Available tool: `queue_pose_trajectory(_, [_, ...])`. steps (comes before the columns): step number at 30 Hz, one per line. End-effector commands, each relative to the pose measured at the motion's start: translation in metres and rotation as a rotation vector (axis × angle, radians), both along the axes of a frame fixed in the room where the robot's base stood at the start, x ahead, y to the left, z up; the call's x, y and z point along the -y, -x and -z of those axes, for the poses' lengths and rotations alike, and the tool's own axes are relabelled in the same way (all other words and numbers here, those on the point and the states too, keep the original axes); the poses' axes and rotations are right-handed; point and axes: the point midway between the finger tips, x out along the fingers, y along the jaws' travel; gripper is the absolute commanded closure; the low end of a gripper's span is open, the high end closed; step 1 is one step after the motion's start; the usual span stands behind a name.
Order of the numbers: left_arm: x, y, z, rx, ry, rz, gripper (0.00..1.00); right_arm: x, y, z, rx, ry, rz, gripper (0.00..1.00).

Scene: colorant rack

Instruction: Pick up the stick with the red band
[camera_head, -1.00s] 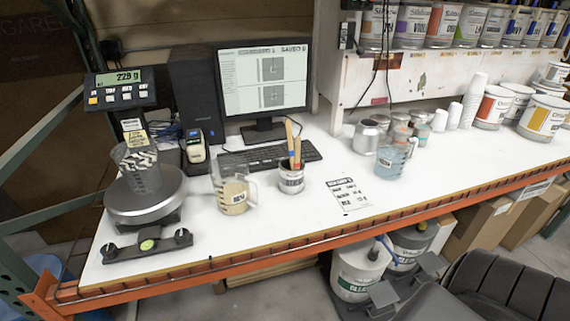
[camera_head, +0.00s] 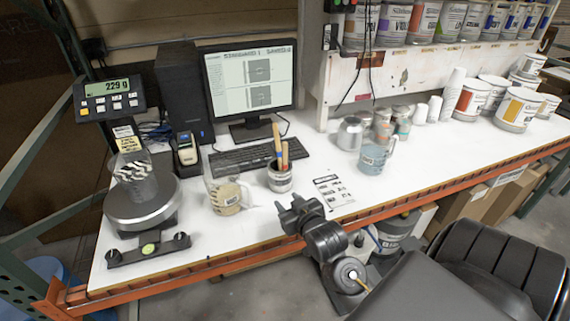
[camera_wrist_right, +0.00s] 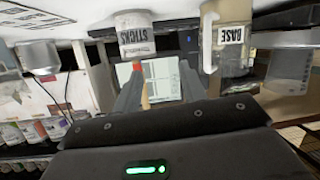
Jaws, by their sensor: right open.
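The stick cup (camera_head: 280,180) stands on the white table in front of the keyboard, with upright wooden sticks in it. In the right wrist view, which is upside down, the cup (camera_wrist_right: 137,40) is labelled "STICKS" and a red band (camera_wrist_right: 137,66) shows on a stick close to the left finger. My right gripper (camera_head: 300,212) is open and empty, at the table's front edge, in front of the cup and apart from it. My left gripper is out of view.
A "BASE" pitcher (camera_head: 227,194) stands left of the cup, and a scale (camera_head: 145,208) with a beaker is further left. A paper sheet (camera_head: 340,189) lies to the right. The monitor (camera_head: 247,83) and keyboard (camera_head: 245,157) are behind. Metal cans (camera_head: 350,134) stand back right.

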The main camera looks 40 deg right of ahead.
Motion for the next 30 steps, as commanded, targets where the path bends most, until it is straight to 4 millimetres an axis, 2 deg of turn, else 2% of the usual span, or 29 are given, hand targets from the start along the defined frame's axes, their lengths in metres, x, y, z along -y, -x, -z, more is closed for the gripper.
queue_pose_trajectory(1, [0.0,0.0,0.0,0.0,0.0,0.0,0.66,0.013,-0.011,-0.017,0.073,0.014,0.027,0.58])
queue_pose_trajectory(3, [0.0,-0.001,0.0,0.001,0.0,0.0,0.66,0.027,-0.022,-0.037,0.161,0.031,0.058,0.58])
queue_pose_trajectory(6, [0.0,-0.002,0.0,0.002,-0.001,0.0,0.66,0.042,-0.031,-0.059,0.251,0.051,0.092,0.58])
queue_pose_trajectory(9, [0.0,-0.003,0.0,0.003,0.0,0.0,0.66,0.049,-0.034,-0.07,0.296,0.062,0.109,0.58])
queue_pose_trajectory(14, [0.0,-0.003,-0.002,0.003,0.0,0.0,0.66,0.052,-0.039,-0.072,0.299,0.064,0.111,0.58])
queue_pose_trajectory(24, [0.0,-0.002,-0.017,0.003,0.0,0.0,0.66,0.067,-0.083,-0.071,0.298,0.064,0.111,0.58])
queue_pose_trajectory(30, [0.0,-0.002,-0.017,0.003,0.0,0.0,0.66,0.069,-0.087,-0.07,0.297,0.062,0.11,0.58])
